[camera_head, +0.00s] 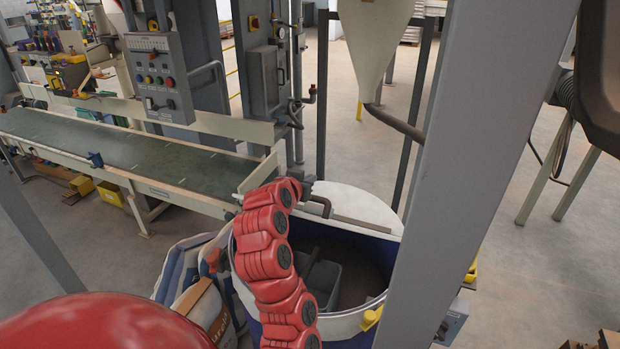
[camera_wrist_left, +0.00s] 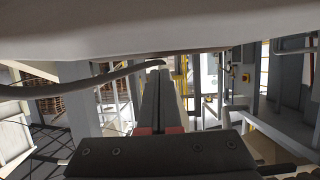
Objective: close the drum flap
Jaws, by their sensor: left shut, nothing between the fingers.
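The blue drum with a pale rim (camera_head: 343,327) stands at the lower middle of the head view, its front part open. A pale flat lid piece (camera_head: 352,202), which looks like the flap, lies at the drum's back. My left arm reaches across the drum opening. My left gripper (camera_head: 305,181) is shut and empty at the back left of the drum, close to a dark bent handle (camera_head: 322,205); I cannot tell whether they touch. In the left wrist view the fingers (camera_wrist_left: 158,72) are together under a broad pale surface (camera_wrist_left: 150,28). My right gripper is not in view.
A grey container (camera_head: 323,277) sits inside the drum. A thick grey post (camera_head: 465,150) rises at the drum's right. A pale hopper cone (camera_head: 374,45) hangs behind it. A conveyor (camera_head: 120,150) runs at the left. Sacks (camera_head: 190,270) lie left of the drum.

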